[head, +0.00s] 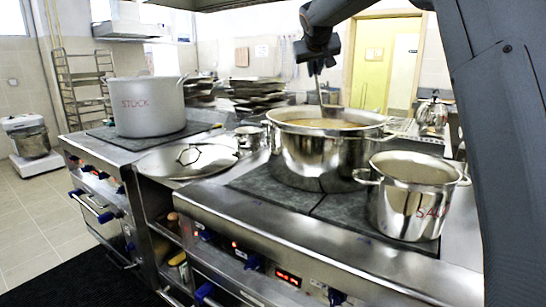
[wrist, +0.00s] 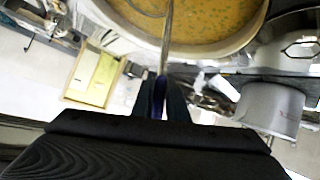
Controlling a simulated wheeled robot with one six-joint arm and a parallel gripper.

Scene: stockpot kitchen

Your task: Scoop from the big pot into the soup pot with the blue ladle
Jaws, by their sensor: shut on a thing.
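The big steel pot (head: 318,160) stands open on the dark hob, with orange-brown soup (wrist: 190,22) flecked green inside. My gripper (head: 317,55) is above this pot, shut on the ladle. The ladle's blue grip (wrist: 159,98) is between the fingers, and its steel handle (wrist: 167,40) runs down towards the soup. I cannot tell whether its bowl is in the soup. A smaller steel pot (head: 412,200) with red letters starting "SAU" stands at the front right. A grey pot (head: 147,108) marked "STOCK" stands at the left. No label identifies the soup pot.
A steel lid (head: 187,161) lies flat on the counter left of the big pot. A small pot (head: 250,137) stands behind it. Dark stacked pans (head: 258,92) are at the back, and a kettle (head: 432,114) is at the back right. My arm fills the right side.

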